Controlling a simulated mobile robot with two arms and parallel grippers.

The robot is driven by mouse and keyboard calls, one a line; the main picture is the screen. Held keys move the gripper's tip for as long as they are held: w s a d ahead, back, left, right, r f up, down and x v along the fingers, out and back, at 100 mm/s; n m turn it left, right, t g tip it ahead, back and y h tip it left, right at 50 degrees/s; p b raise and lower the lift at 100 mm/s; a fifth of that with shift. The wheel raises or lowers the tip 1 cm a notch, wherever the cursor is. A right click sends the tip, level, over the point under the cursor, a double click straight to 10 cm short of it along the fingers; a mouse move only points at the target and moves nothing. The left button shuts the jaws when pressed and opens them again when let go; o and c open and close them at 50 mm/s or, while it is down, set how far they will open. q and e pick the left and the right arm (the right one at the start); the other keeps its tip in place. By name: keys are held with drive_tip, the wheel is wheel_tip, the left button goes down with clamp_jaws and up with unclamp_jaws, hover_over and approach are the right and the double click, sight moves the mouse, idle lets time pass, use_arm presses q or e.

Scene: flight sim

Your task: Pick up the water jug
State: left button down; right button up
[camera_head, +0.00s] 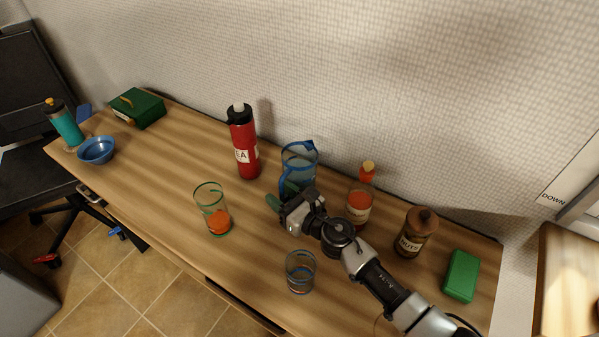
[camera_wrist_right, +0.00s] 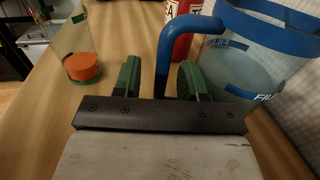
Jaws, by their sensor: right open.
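The water jug (camera_head: 300,160) is clear with a blue rim and blue handle. It stands upright on the wooden desk (camera_head: 160,175) near the wall. My right gripper (camera_head: 281,195) is just in front of it, low over the desk, with green finger pads apart. In the right wrist view the jug (camera_wrist_right: 250,65) fills the upper right. Its blue handle (camera_wrist_right: 164,55) comes down between the two open fingers (camera_wrist_right: 158,80); whether a pad touches it I cannot tell. The gripper hides the jug's lower part in the head view. My left gripper is not in view.
A red bottle (camera_head: 243,145) stands left of the jug, and an orange-filled bottle (camera_head: 359,200) right of it. A glass with orange contents (camera_head: 212,210) and an empty-looking glass (camera_head: 300,272) stand nearer. A nuts jar (camera_head: 415,235) and green box (camera_head: 461,275) are farther right.

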drive_tip(key=shift+x, duration=0.95)
drive_tip(key=shift+f, duration=0.1)
drive_tip(key=shift+c, duration=0.2)
clamp_jaws()
